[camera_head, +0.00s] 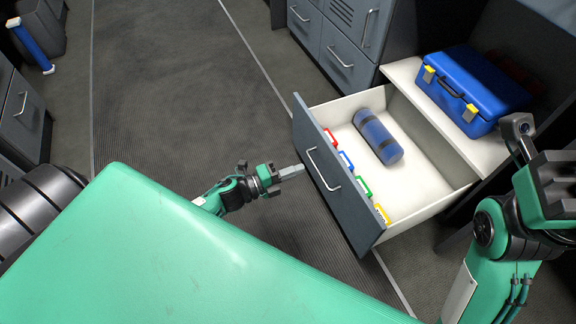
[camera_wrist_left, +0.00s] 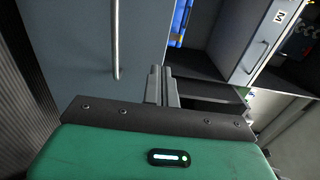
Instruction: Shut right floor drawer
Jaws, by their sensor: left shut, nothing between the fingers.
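The right floor drawer (camera_head: 335,185) stands pulled open in the head view, with a grey front, a silver bar handle and a white inside. A blue rolled item (camera_head: 378,137) and several coloured file tabs lie in it. My left gripper (camera_head: 300,169) is shut and empty, with its tips close to the drawer front near the handle's upper end. I cannot tell whether they touch. In the left wrist view the shut fingers (camera_wrist_left: 161,85) are beside the drawer's handle (camera_wrist_left: 115,40). My right arm shows at the right edge of the head view; its fingertips are not clearly visible.
A blue case (camera_head: 470,88) with yellow latches sits on a white shelf (camera_head: 405,72) behind the drawer. Closed grey drawers (camera_head: 345,50) stand beyond it. More cabinets (camera_head: 22,110) line the left side. The ribbed floor (camera_head: 180,80) between is clear.

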